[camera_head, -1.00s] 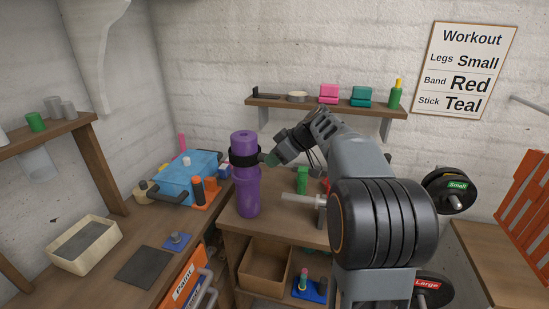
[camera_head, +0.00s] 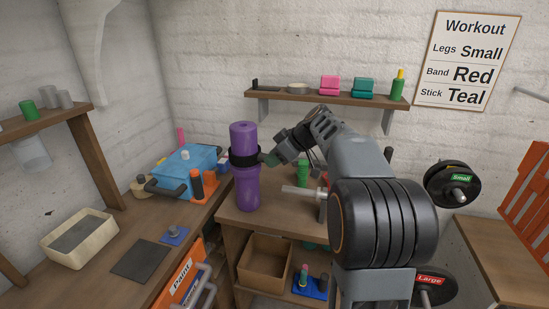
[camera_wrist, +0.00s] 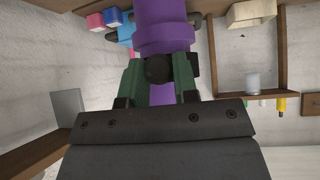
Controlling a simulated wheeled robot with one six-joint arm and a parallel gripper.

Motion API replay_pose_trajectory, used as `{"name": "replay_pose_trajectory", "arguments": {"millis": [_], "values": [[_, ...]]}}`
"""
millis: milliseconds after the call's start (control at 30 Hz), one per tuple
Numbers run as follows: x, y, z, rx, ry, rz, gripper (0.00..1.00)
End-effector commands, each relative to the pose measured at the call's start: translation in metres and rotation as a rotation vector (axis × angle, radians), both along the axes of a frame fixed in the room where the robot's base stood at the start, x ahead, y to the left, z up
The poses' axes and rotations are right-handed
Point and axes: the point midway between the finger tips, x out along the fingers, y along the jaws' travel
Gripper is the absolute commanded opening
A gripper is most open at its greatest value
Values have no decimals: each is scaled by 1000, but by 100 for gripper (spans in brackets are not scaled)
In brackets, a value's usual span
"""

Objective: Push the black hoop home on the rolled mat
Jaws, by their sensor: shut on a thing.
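The purple rolled mat (camera_head: 247,190) stands upright on the bench and also shows in the wrist view (camera_wrist: 163,15). The black hoop (camera_head: 240,160) is around the mat, some way below its top. My gripper (camera_head: 269,159) reaches in from the right at the hoop's height. In the wrist view, its green fingers (camera_wrist: 158,75) are shut on a dark round knob (camera_wrist: 158,69) at the hoop's near side. The far side of the hoop is hidden behind the mat.
A blue bin (camera_head: 190,165) and an orange holder (camera_head: 209,190) stand left of the mat. A metal bar (camera_head: 297,191) lies close on its right. An open wooden box (camera_head: 267,282) is below. A shelf (camera_head: 330,98) with blocks hangs behind.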

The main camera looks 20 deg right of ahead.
Motion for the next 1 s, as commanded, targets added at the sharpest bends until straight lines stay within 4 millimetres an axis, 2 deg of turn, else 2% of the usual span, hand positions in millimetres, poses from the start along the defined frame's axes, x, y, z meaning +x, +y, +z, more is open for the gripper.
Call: {"name": "replay_pose_trajectory", "arguments": {"millis": [533, 900, 933, 1000], "values": [[0, 0, -18, 0, 0, 0, 0], [0, 0, -19, 0, 1, 1, 0], [0, 0, -19, 0, 1, 1, 30], [0, 0, -19, 0, 1, 1, 36]]}}
